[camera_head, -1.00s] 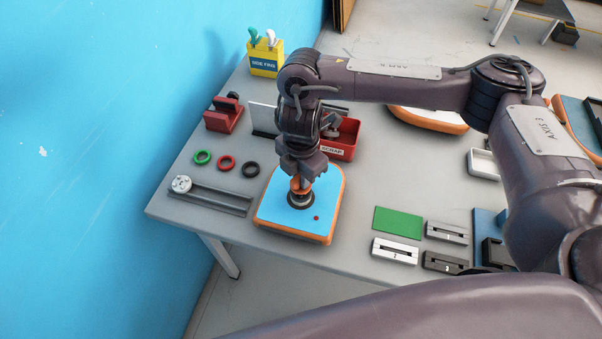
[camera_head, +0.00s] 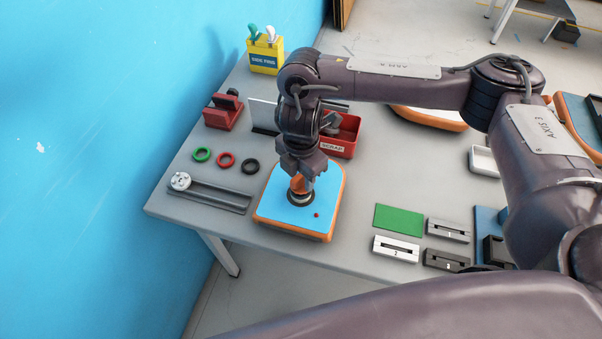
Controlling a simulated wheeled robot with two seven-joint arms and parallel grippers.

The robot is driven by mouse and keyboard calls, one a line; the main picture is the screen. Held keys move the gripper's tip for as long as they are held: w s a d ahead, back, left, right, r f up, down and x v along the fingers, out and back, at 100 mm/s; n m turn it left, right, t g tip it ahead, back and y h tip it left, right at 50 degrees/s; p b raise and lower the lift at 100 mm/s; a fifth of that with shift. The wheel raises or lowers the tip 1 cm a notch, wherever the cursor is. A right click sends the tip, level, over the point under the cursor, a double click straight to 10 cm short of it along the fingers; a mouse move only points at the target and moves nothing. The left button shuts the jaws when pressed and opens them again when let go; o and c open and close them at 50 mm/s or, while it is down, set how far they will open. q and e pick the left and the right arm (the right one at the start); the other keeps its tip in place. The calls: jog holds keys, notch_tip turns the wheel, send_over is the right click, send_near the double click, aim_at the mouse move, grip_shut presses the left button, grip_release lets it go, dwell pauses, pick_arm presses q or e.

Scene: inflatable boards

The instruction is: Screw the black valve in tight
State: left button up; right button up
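The blue board with an orange rim (camera_head: 272,203) lies flat near the front edge of the table. A dark round valve (camera_head: 299,199) sits in its middle, a red dot to its lower right. My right gripper (camera_head: 300,178) points straight down over the valve. The fingertips partly hide this piece and the valve's top, so I cannot tell how deep the valve sits. My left gripper is not in view.
Green (camera_head: 202,155), red (camera_head: 225,160) and black rings (camera_head: 250,166) lie left of the board, beside a grey grooved rail (camera_head: 215,196). A red scrap bin (camera_head: 343,136) stands behind it. A green mat (camera_head: 399,219) and several slotted blocks lie to the right.

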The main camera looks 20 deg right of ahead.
notch_tip(320, 180, up, 8)
jog(key=shift+f, duration=0.2)
dwell(0.3)
